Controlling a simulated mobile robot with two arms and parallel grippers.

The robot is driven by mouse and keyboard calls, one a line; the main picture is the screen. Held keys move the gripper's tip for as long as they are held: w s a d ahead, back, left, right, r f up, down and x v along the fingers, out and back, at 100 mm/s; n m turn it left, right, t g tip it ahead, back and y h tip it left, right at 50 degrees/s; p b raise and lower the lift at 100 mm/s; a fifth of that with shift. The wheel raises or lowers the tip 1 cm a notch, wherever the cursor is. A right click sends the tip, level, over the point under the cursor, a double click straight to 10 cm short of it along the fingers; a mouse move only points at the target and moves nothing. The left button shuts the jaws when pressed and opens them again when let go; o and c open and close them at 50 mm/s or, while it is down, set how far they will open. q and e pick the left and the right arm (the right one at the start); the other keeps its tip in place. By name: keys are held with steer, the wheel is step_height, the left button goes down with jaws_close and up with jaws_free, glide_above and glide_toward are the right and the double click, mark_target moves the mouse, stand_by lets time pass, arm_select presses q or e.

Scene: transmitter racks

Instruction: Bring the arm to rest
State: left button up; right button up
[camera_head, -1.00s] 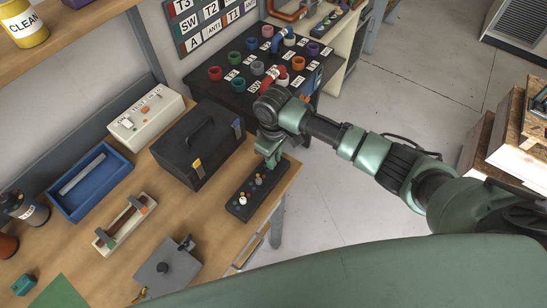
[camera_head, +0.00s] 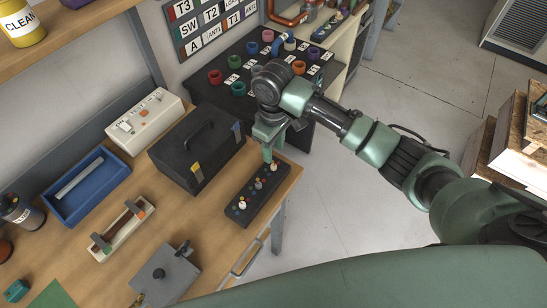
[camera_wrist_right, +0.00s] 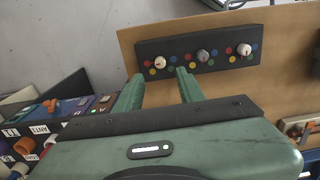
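My right arm reaches in from the right in the head view. Its right gripper (camera_head: 267,152) points down by the far end of a black knob panel (camera_head: 237,213) on the wooden bench. In the right wrist view the gripper (camera_wrist_right: 158,75) has its two fingers apart with nothing between them. The black panel (camera_wrist_right: 220,62) lies beyond the fingertips. It carries a cream knob (camera_wrist_right: 161,62), a grey knob (camera_wrist_right: 203,55) and a white knob (camera_wrist_right: 244,50), with coloured dots around them. My left gripper is not in view.
A black case (camera_head: 207,165) stands left of the panel. A blue tray (camera_head: 87,178), a white switch box (camera_head: 145,122) and a grey box (camera_head: 170,272) are on the bench. A dark table (camera_head: 235,78) with coloured rings stands behind my arm. Open floor (camera_head: 345,205) lies to the right.

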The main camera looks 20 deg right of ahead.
steer(key=shift+r, duration=0.5)
